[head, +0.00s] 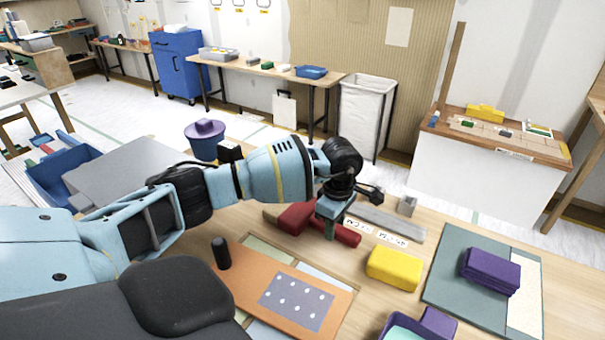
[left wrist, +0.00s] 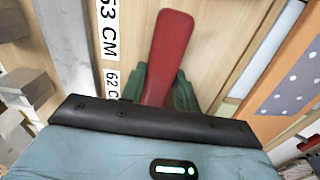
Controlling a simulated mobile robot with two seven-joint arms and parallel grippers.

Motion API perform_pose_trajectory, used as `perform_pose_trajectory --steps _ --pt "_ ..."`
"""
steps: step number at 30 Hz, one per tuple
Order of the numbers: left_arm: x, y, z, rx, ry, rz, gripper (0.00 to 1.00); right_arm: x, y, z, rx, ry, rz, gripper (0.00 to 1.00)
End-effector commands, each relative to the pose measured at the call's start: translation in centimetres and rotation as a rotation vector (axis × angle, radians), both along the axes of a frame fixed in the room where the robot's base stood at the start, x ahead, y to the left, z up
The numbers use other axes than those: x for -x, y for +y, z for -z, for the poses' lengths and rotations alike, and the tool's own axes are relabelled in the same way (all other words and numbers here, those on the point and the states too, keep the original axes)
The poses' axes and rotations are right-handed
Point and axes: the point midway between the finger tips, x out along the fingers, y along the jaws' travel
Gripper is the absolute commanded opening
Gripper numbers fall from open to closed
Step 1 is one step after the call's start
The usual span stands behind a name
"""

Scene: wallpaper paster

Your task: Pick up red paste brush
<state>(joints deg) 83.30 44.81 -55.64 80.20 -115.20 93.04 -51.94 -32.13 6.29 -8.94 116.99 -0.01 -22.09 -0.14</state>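The red paste brush lies on the wooden table, with its block-like end (head: 297,217) left of my left gripper and its round red end (head: 345,235) to the right. My left gripper (head: 329,224) points down over its middle. In the left wrist view the red handle (left wrist: 172,45) runs between the two green fingers of the gripper (left wrist: 160,92), one close on each side. I cannot tell whether the fingers press on it. The rest of the brush is hidden behind the gripper body there. My right gripper is not in view.
An orange board with a dotted grey sheet (head: 296,301) lies in front. A yellow block (head: 394,268) is to the right, and purple folded cloths (head: 491,270) lie on a green mat (head: 450,268). A grey metal strip (head: 390,222) and number labels lie just behind the brush.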

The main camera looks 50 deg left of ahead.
Motion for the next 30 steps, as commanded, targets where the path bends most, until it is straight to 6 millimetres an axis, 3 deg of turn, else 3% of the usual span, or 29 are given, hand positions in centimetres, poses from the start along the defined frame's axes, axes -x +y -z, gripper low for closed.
perform_pose_trajectory --steps 5,14,24,30 --pt "0.0 0.0 -0.1 0.0 -0.001 0.0 0.08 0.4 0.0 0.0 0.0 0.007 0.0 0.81" --pt "-0.1 0.0 -0.8 0.0 -0.003 0.0 0.08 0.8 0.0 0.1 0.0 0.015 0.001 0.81" --pt "-0.1 0.0 -6.7 0.0 -0.005 0.0 0.08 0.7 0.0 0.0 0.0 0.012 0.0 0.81" --pt "-0.1 0.0 -9.3 0.001 -0.002 0.0 0.08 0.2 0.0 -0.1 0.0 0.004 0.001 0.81"
